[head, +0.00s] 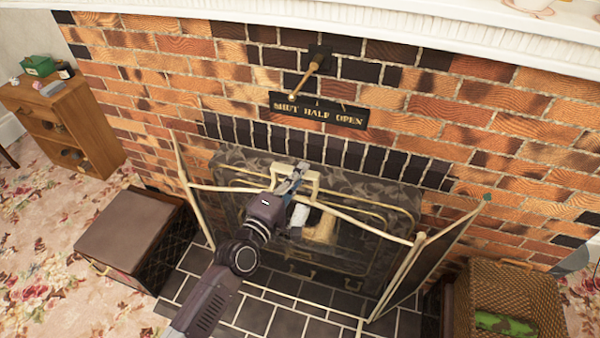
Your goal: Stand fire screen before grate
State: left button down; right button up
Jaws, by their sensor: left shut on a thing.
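The fire screen (398,270) stands upright on the dark tiled hearth, its see-through middle panel before the grate (345,262) and its two side wings angled outward. Cream rails edge it, and a cream handle rises at its top middle. My left gripper (292,180) is shut on the fire screen at this handle. My left arm covers part of the middle panel. The grate and a pale piece behind the mesh show only partly. My right gripper is not in the picture.
A brown-topped box (130,232) stands left of the hearth. A wicker basket (515,290) with a green item stands at the right. A wooden cabinet (62,125) is at the far left. A sign (318,110) and a damper handle (308,75) are on the brick wall above.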

pick_arm(q)
jog(key=shift+w+f+b, duration=0.1)
jog(key=shift+f+b, duration=0.65)
jog(key=shift+b, duration=0.35)
dwell(1.0)
dwell(0.5)
jog(key=c, duration=2)
grip_release()
jog(key=shift+o, duration=0.6)
jog(key=shift+s+f, duration=0.3)
jog(key=shift+f, duration=0.4)
jog(key=shift+o, duration=0.8)
jog(key=shift+r, duration=0.2)
jog(key=shift+s+a, duration=0.1)
